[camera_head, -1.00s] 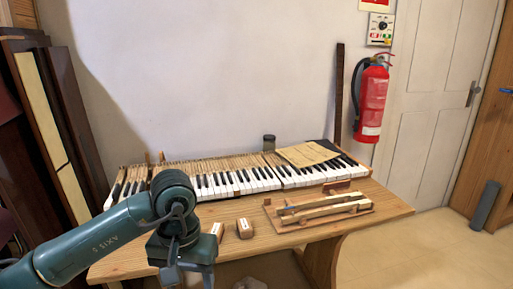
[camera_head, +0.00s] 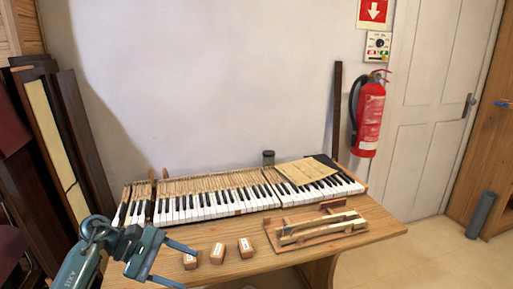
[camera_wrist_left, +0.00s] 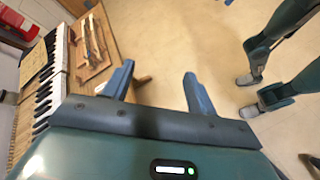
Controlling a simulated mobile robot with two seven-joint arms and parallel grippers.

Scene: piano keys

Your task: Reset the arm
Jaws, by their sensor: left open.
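My left gripper (camera_head: 190,268) is teal and shows at the lower left in the head view. Its two fingers are spread apart and point right, with nothing between them, near the front left of the wooden table (camera_head: 340,247). My right gripper does not show in the head view.
A piano keyboard (camera_head: 235,203) with a paper sheet (camera_head: 308,171) lies along the table's back. Three small wooden blocks (camera_head: 217,254) and a wooden frame (camera_head: 318,230) sit in front. A fire extinguisher (camera_head: 369,118) hangs behind.

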